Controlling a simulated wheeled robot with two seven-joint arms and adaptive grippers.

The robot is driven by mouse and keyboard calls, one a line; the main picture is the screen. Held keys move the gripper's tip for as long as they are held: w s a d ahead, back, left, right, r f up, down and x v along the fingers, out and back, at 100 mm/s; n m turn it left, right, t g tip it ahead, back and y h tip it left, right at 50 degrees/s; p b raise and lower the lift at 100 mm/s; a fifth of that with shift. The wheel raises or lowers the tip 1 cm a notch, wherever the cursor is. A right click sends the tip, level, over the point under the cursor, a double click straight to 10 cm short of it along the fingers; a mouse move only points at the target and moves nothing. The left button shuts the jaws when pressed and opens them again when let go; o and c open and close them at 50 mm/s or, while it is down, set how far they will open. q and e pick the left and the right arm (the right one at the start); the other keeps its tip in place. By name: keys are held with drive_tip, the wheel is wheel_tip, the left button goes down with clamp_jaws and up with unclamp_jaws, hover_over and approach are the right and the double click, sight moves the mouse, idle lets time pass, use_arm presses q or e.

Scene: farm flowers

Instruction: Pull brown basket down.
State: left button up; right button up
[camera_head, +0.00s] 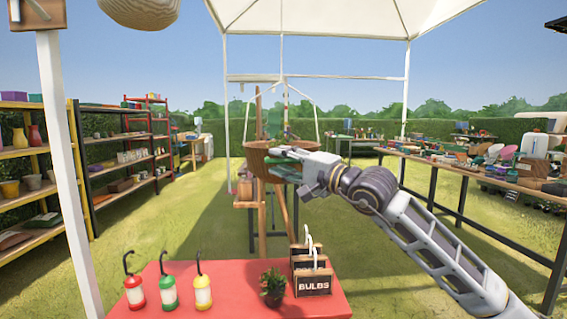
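The brown basket (253,161) hangs from thin wires in the middle of the head view, beyond the red table. It holds green plants or items. My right gripper (284,163) reaches in from the right, its fingers at the basket's right side and covering part of it. The gap between its fingers is too small to make out, so I cannot tell whether it is closed on the rim. My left gripper is out of view.
A red table (235,304) in front bears several lanterns (168,292), a small plant (272,286) and a bulbs crate (312,280). Shelves (115,150) stand left, a long loaded table (460,172) right. A rounded wooden object (140,12) hangs at the top left.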

drive_tip(key=shift+s+d, duration=0.1)
drive_tip(key=shift+d, duration=0.05)
drive_tip(key=v, duration=1.1)
drive_tip(key=shift+s+d, duration=0.15)
drive_tip(key=shift+s, duration=0.1)
idle(0.6)
drive_tip(key=shift+f, duration=0.1)
idle(0.4)
